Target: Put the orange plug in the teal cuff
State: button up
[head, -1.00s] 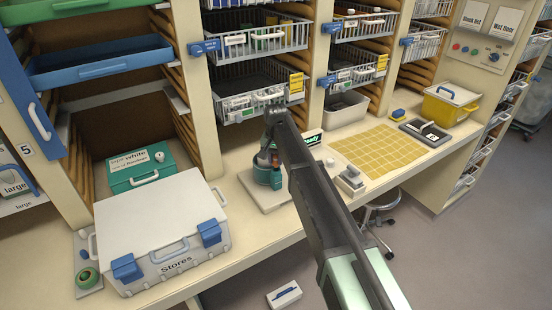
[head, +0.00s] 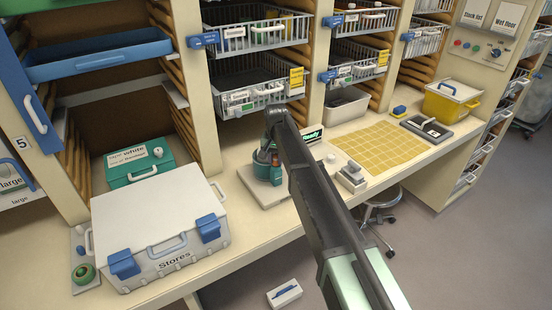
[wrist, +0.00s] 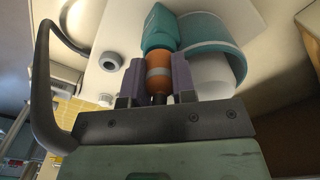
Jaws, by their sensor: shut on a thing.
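My gripper (wrist: 158,66) is shut on the orange plug (wrist: 158,59), which has a grey band around its middle and a dark lower end. The plug sits between the two purple-grey fingers. The teal cuff (wrist: 159,27) is right at the plug's far end in the wrist view; the two look in line and touching, but I cannot tell how far the plug is inside. A teal ring around a white cylinder stands beside the cuff. In the head view, the teal cuff (head: 276,174) is on a pale base on the counter, and my arm partly hides the gripper and plug.
A white Stores case (head: 150,225) stands left on the counter. A teal box (head: 140,165) is behind it. Wire baskets (head: 250,90) hang above and behind. A small grey block (head: 350,178) and a yellow grid mat (head: 380,148) lie to the right.

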jog(key=o, duration=1)
notch_tip(320, 180, up, 11)
jog(key=p, duration=1.1)
jog(key=shift+f, duration=0.15)
jog(key=shift+s+n, duration=0.2)
jog(key=shift+n, duration=0.8)
jog(key=s+d+f+b, duration=0.3)
jog(key=s+d, duration=0.4)
jog(key=s, duration=0.4)
jog(key=s+d+f+b, duration=0.4)
jog(key=s+d, duration=0.4)
jog(key=s, duration=0.3)
jog(key=s+d+f+b, duration=0.4)
jog(key=s+d, duration=0.3)
jog(key=s, duration=0.3)
jog(key=shift+s+d+f, duration=0.15)
jog(key=shift+s+d, duration=0.25)
